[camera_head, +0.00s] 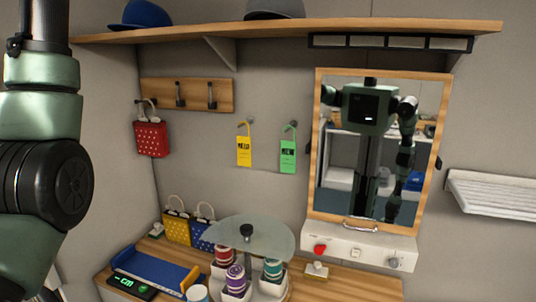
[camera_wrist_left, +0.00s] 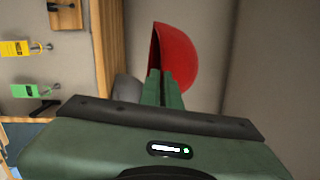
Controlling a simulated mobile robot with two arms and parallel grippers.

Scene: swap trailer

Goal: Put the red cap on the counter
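The red cap (camera_wrist_left: 178,55) shows in the left wrist view, at the tips of my left gripper's two green fingers (camera_wrist_left: 162,76). The fingers are close together on the cap's edge and hold it off any surface. The head view shows only my left arm at the left edge; its gripper and the red cap are out of that picture. The wooden counter (camera_head: 345,287) runs along the bottom of the head view. My right gripper is in neither view.
A wooden shelf (camera_head: 300,29) holds a blue cap (camera_head: 146,14) and a grey cap (camera_head: 274,9). The counter carries a blue tray (camera_head: 150,268), a glass-topped cup carousel (camera_head: 250,236) and patterned bags (camera_head: 176,228). A mirror (camera_head: 368,150) hangs above its right part. Some bare counter shows at lower right.

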